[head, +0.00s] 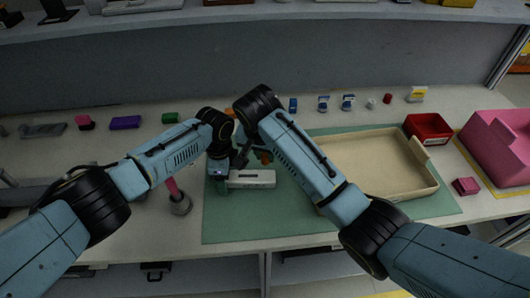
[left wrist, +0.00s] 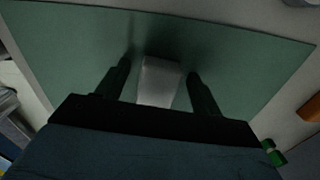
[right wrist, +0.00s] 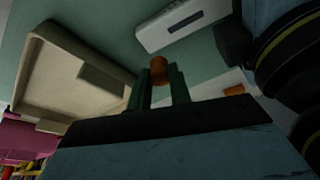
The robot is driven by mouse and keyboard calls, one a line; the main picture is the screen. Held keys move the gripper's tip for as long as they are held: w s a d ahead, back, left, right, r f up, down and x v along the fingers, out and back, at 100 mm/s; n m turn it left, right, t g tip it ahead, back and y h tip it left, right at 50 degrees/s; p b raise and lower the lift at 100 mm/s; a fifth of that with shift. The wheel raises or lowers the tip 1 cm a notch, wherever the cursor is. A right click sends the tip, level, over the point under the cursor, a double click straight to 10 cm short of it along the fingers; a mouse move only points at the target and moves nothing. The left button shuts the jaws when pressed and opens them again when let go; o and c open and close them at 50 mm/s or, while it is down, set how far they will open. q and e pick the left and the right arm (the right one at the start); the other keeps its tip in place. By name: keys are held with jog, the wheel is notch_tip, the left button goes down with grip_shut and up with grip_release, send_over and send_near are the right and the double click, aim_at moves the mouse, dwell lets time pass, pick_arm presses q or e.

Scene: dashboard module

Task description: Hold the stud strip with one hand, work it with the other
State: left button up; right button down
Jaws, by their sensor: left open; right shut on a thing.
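The stud strip, a pale grey bar (head: 252,179), lies on the green mat (head: 225,225). In the left wrist view the strip's end (left wrist: 158,82) is between the fingers of my left gripper (left wrist: 155,80). That gripper is open, with a gap on each side of the strip. My right gripper (right wrist: 160,75) is shut on a small orange-brown cylindrical piece (right wrist: 158,70). In the right wrist view it is apart from the strip (right wrist: 182,22). In the head view my right arm hides most of that gripper, and the strip's top details are too small to tell.
A shallow beige tray (head: 425,190) stands on the mat to the right. Several small items line the back. The mat's front is clear.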

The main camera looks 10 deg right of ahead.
pick_arm(q)
notch_tip(320, 180, up, 12)
dwell(0.5)
